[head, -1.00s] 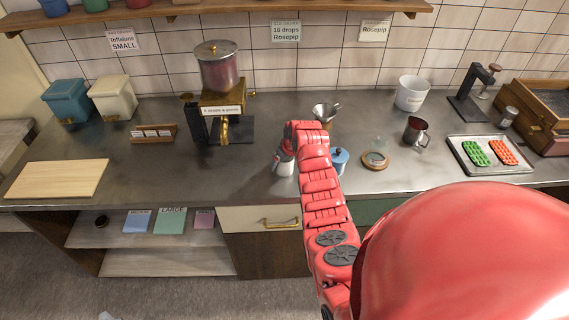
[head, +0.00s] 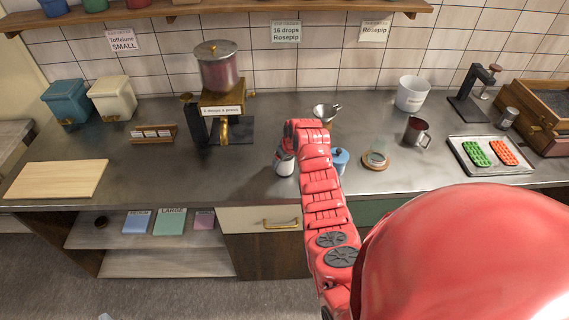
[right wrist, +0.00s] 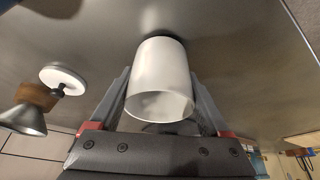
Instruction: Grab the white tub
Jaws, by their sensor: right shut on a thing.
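The white tub (right wrist: 160,80) stands between the two grey fingers of my right gripper (right wrist: 163,108) in the right wrist view, with its open rim facing the camera. The fingers touch it on both sides, and the gripper is shut on it. In the head view my right gripper (head: 284,162) is low over the middle of the counter, and the tub is mostly hidden by the gripper and my red arm. My left gripper is not in view.
A blue lidded pot (head: 340,160) stands close to the right of my arm, with a metal funnel (head: 326,113) behind. A round wooden-rimmed piece (head: 376,160), a metal mug (head: 416,132) and a larger white bucket (head: 411,94) stand farther right. The counter (head: 240,175) left of the gripper is clear.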

